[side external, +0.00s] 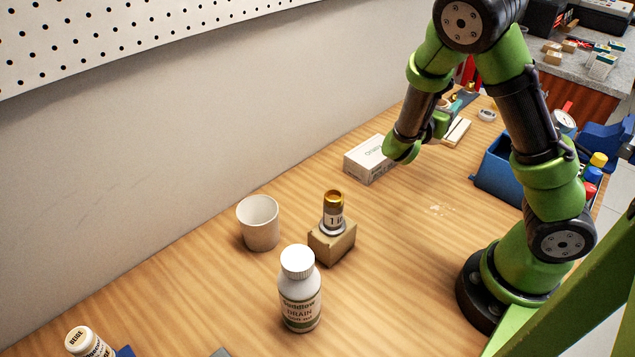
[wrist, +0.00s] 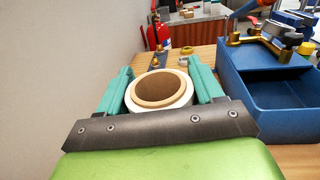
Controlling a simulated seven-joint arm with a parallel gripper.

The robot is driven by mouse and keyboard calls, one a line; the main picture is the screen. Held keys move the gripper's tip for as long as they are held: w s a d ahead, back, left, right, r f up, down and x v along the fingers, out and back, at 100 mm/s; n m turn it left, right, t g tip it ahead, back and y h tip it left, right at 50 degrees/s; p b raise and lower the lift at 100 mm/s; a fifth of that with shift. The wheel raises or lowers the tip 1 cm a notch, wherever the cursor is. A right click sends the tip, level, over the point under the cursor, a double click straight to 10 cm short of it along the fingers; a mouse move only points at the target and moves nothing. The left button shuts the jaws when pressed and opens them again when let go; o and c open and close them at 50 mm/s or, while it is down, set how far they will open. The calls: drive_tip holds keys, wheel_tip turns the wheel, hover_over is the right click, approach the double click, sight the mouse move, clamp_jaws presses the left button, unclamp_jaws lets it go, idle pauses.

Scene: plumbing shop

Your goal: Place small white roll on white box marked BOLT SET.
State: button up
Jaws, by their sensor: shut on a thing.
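The small white roll (wrist: 133,100), with a brown cardboard core, is between the two teal fingers of my gripper (wrist: 161,88) in the wrist view. The fingers are shut on its sides and its open end faces the camera. In the side view my gripper (side external: 450,110) is partly hidden behind my own arm, and I cannot clearly make out the roll there. A white box (side external: 362,164) lies on the bench beside the wall, left of and nearer than my gripper. Its lettering is too small to read. The box does not show in the wrist view.
A blue bin (side external: 497,166) stands right of my gripper and also shows in the wrist view (wrist: 262,120). A white cup (side external: 259,224), a wooden block (side external: 333,243) bearing a brass-topped item, and a drain bottle (side external: 299,290) stand nearer.

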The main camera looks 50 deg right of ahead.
drive_tip(key=s+a, duration=0.4)
drive_tip(key=a, duration=0.9)
drive_tip(key=w+d+f, duration=0.1)
drive_tip(key=w+d, duration=0.1)
drive_tip(key=w, duration=0.2)
drive_tip(key=w+d+f, duration=0.1)
drive_tip(key=w+f, duration=0.1)
drive_tip(key=w, duration=0.3)
drive_tip(key=w+d+f, duration=0.1)
drive_tip(key=w+d, duration=0.1)
drive_tip(key=w, duration=0.3)
drive_tip(key=shift+d+f, duration=0.15)
drive_tip(key=shift+d, duration=0.2)
drive_tip(key=shift+f, duration=0.15)
drive_tip(key=o, duration=1.2)
drive_tip(key=shift+c, duration=0.2)
